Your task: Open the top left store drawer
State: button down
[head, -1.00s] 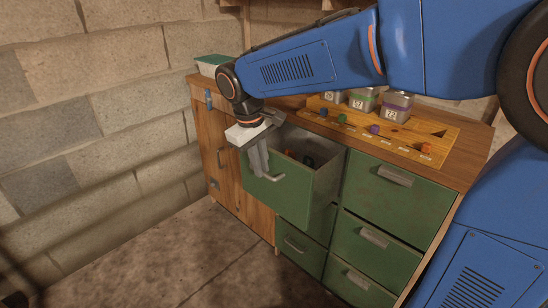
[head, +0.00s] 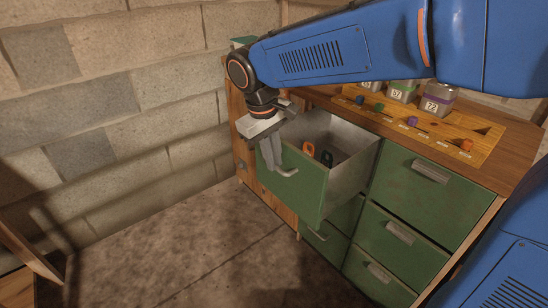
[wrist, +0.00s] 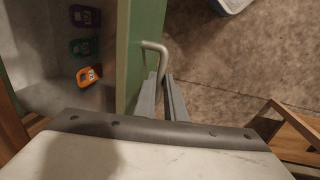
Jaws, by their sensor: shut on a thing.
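The top left store drawer (head: 304,188) is green-fronted and stands pulled well out of the cabinet, its grey inside showing. My gripper (head: 277,172) is at its front and shut on the drawer's bar handle (head: 287,172). In the wrist view my gripper's fingers (wrist: 163,98) close around the handle (wrist: 158,50), beside the green drawer front (wrist: 138,50). Inside the drawer lie an orange tag (wrist: 88,75), a green tag (wrist: 84,47) and a purple tag (wrist: 85,16). The fingers hide part of the handle.
Closed green drawers are to the right (head: 420,190) and below. The wooden top holds a yellow board (head: 440,130) with coloured pieces and numbered tins (head: 437,99). A block wall (head: 120,100) is at left. A wooden edge (head: 28,250) shows at lower left; floor between is clear.

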jog(key=c, duration=1.8)
grip_release()
jog(key=a+r, duration=0.1)
jog(key=r, duration=0.4)
jog(key=s+r, duration=0.1)
jog(key=r, duration=0.5)
jog(key=s+a+r, duration=0.1)
jog(key=r, duration=0.5)
jog(key=shift+a+r, duration=0.1)
jog(key=shift+a, duration=0.2)
jog(key=s+d+f+m+t+y, duration=0.1)
jog(key=s+d+f+m, duration=0.2)
jog(key=d, duration=0.7)
jog(key=s+d+f+m, duration=0.1)
jog(key=s+d+f, duration=0.35)
jog(key=d, duration=0.45)
jog(key=s+d+f+m+t, duration=0.1)
jog(key=s+d+f, duration=0.2)
jog(key=f, duration=0.1)
jog(key=s+d+f+m, duration=0.1)
jog(key=s+d+f, duration=0.2)
jog(key=f, duration=0.2)
jog(key=s+d+f+m+t, duration=0.1)
jog(key=s+d+f, duration=0.2)
jog(key=s+f, duration=0.1)
jog(key=shift+d+f+t+y, duration=0.3)
jog(key=shift+d+f, duration=0.05)
jog(key=shift+f, duration=0.1)
